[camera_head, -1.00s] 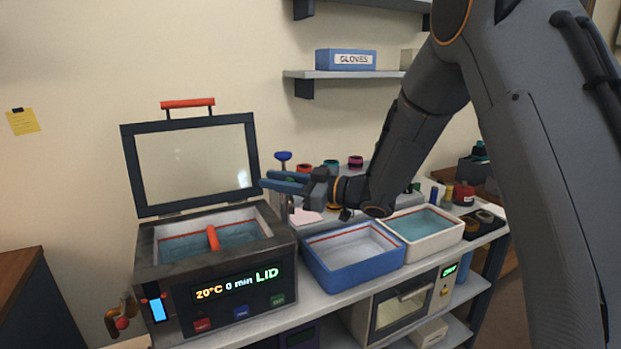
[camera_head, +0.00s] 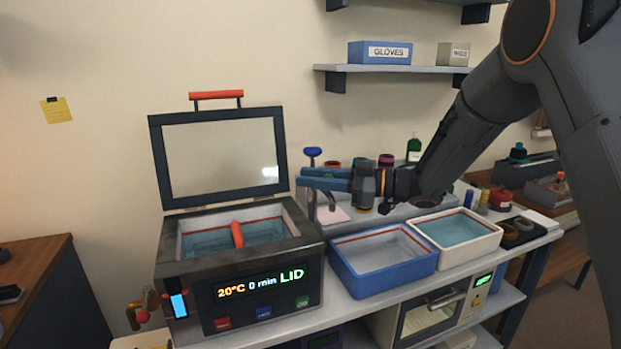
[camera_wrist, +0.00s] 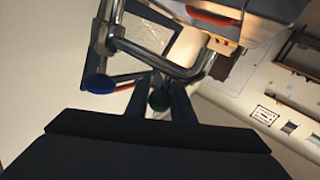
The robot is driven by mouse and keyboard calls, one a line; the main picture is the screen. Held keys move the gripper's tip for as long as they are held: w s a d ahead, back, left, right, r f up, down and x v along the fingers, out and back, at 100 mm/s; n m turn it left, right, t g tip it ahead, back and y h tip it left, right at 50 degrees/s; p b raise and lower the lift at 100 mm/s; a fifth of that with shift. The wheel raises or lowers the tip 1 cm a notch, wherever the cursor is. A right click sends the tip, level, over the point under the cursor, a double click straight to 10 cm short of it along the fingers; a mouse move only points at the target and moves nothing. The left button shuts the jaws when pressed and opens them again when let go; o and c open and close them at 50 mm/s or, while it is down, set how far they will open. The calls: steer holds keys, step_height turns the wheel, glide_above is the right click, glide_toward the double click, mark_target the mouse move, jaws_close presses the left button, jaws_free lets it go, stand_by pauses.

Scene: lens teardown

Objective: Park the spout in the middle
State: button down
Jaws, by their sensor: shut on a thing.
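A metal tap with a blue knob (camera_head: 312,152) stands behind the wash bath and blue tub. Its curved spout (camera_head: 331,203) bends down below my fingers. In the wrist view the bent spout pipe (camera_wrist: 150,56) crosses in front of my fingers, with the blue knob (camera_wrist: 98,84) at left. My gripper (camera_head: 310,179) has blue fingers lying level beside the tap. It is shut on a small green grip (camera_wrist: 160,99), which shows between the fingertips in the wrist view. The join of grip and pipe is partly hidden by the fingers.
The bath (camera_head: 240,278) stands left, its framed lid (camera_head: 222,158) raised near my fingertips. A blue tub (camera_head: 384,276) and a white tub of liquid (camera_head: 489,240) stand at the right. A shelf with a GLOVES box (camera_head: 380,52) hangs above.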

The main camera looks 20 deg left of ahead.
steer(key=c, duration=1.5)
jaws_free()
steer(key=shift+d, duration=0.1)
steer(key=shift+c, duration=0.2)
steer(key=d+b, duration=0.2)
steer(key=d, duration=0.5)
steer(key=shift+w+d, duration=0.25)
steer(key=shift+d, duration=0.15)
steer(key=shift+r, duration=0.1)
